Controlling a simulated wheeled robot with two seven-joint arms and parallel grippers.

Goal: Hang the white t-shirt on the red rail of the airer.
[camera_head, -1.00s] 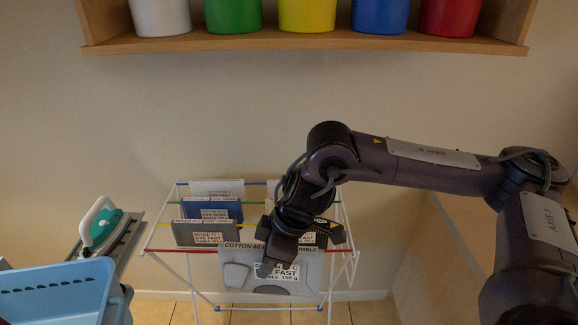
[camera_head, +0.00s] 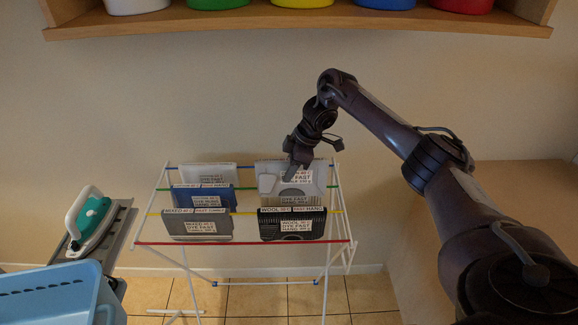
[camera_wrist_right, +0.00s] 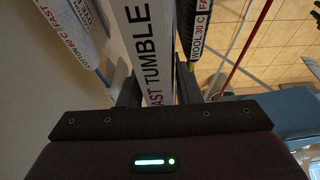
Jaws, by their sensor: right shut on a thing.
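My right gripper (camera_head: 297,172) is shut on the top of a white t-shirt (camera_head: 268,183) with a grey print and a label, at the back right of the airer. The t-shirt hangs upright; its lower part is hidden behind a black garment (camera_head: 292,228). I cannot tell whether it rests on a rail. In the wrist view the t-shirt's top strip (camera_wrist_right: 147,45), reading "FAST TUMBLE", runs between my fingers (camera_wrist_right: 160,92). The red rail (camera_head: 245,243) is the airer's front rail and is bare. My left gripper is not in view.
A white (camera_head: 208,173), a blue (camera_head: 205,198) and a grey garment (camera_head: 197,224) hang on the airer's left half. A shelf with coloured bins (camera_head: 300,19) is above. An iron (camera_head: 90,220) and a light blue basket (camera_head: 60,295) stand at left.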

